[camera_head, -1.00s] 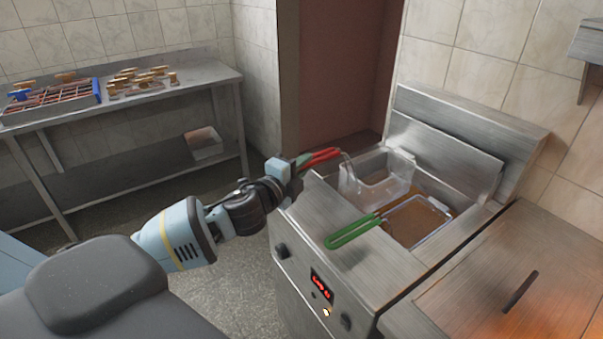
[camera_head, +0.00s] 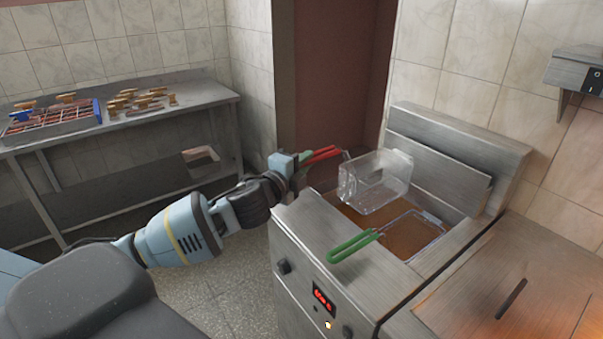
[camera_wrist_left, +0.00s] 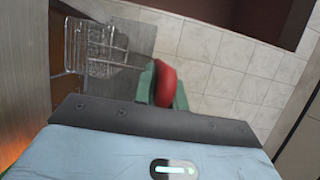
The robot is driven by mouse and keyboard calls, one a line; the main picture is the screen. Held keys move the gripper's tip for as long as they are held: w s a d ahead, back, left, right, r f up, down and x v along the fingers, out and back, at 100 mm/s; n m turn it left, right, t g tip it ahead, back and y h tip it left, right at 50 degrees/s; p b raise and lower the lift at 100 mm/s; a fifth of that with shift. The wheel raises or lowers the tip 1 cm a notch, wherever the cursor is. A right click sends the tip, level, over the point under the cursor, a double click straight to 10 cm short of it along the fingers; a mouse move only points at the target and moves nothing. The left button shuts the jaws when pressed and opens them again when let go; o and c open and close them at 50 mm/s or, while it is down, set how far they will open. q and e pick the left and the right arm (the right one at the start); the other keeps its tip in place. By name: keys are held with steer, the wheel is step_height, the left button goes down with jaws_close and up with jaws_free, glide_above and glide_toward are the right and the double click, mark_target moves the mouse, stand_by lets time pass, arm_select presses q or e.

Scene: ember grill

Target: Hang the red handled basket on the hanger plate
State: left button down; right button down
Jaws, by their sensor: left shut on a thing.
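The red handled basket (camera_head: 374,176) is a clear-looking wire basket above the left side of the fryer's oil well. Its red handle (camera_head: 323,154) is held in my left gripper (camera_head: 306,161), which is shut on it. Brown oil shows below the basket, which looks lifted clear of it. In the left wrist view the red handle (camera_wrist_left: 166,83) is between the green fingers, and the mesh basket (camera_wrist_left: 105,50) is at upper left. The likely hanger plate (camera_head: 437,160) is the upright steel panel behind the well; the basket is in front of it, apart. My right gripper is not in view.
A second basket (camera_head: 413,236) with a green handle (camera_head: 354,246) sits in the right side of the fryer. A steel table (camera_head: 190,104) at back left holds a rack and several small items. A steel wall unit (camera_head: 577,72) is at upper right.

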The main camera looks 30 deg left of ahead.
arm_select(q)
step_height(320, 180, up, 7)
steer(key=shift+r, duration=0.7)
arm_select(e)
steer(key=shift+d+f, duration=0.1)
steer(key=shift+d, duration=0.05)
